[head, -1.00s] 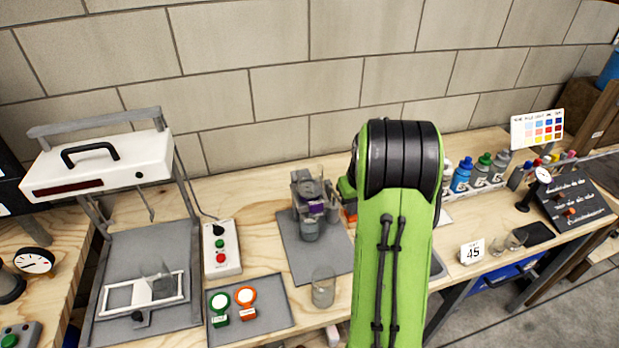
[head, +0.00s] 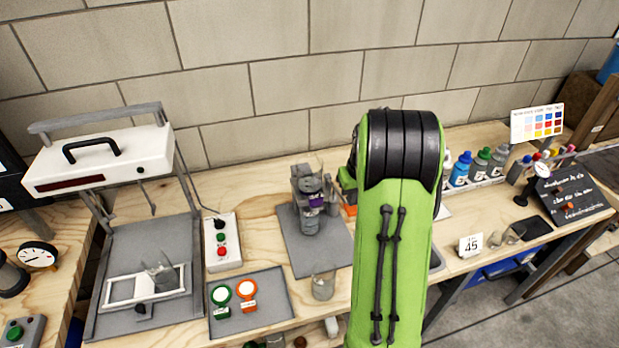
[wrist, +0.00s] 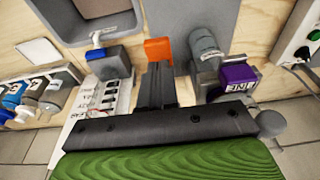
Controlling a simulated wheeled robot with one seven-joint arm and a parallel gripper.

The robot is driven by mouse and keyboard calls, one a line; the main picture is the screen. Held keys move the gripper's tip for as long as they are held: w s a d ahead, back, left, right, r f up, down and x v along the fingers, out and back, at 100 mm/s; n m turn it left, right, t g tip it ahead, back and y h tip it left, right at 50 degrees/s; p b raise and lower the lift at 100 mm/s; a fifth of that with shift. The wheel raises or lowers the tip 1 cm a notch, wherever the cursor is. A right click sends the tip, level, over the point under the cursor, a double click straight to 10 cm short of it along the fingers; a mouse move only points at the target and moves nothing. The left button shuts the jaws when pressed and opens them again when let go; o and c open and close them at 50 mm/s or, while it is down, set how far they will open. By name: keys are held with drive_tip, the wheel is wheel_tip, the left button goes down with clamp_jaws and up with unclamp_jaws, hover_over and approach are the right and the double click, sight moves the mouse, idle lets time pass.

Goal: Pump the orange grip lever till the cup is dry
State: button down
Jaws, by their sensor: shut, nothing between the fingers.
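An orange block (wrist: 158,49), which looks like the grip lever, shows at the fingertips in the wrist view. Its orange edge (head: 350,210) also shows beside my arm in the head view. My gripper (wrist: 157,74) is shut and empty, pointing at the orange block; I cannot tell whether they touch. A grey filter apparatus (head: 309,222) with a purple part (head: 316,201) stands just left of my gripper in the head view. The purple part, with white lettering, is at right in the wrist view (wrist: 238,79). The liquid level in its cup cannot be made out.
A clear beaker (head: 323,286) stands near the bench's front edge. A switch box (head: 222,243) and green and orange ring-shaped pieces (head: 246,290) lie further left. Bottles (head: 461,170) and a "45" card (head: 470,245) are to the right. My arm hides part of the bench.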

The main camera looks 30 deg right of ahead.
sight(352, 210)
idle(0.3)
drive_tip(key=shift+f+b, duration=2.7)
drive_tip(key=shift+f, duration=0.7)
drive_tip(key=shift+r+p, duration=2.7)
drive_tip(key=shift+r, duration=0.7)
drive_tip(key=shift+f, duration=0.1)
wheel_tip(352, 210, up, 6)
drive_tip(key=p, duration=0.4)
drive_tip(key=shift+f, duration=0.4)
